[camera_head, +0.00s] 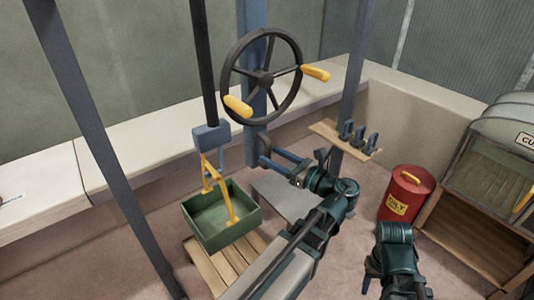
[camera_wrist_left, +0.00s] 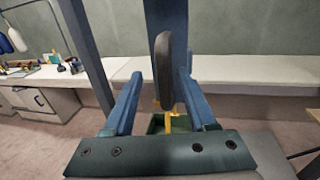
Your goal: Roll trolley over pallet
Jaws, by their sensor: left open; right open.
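A blue-grey trolley block (camera_head: 211,137) sits at the lower end of a dark vertical bar. A green bin (camera_head: 218,228) hangs under it by a yellow handle, above the wooden pallet (camera_head: 205,267), which it partly hides. A black handwheel (camera_head: 264,78) with two yellow grips stands on a blue post. My left gripper (camera_head: 264,152) is open and empty, below and right of the wheel. My right gripper (camera_head: 370,285) is low in view.
A shelf with dark clips (camera_head: 345,140) is right of the left gripper. A red oily-waste can (camera_head: 407,195) and a wooden cabinet (camera_head: 465,235) stand at the right. Blue-grey posts frame the space. A pale bench (camera_head: 120,150) runs along the back wall.

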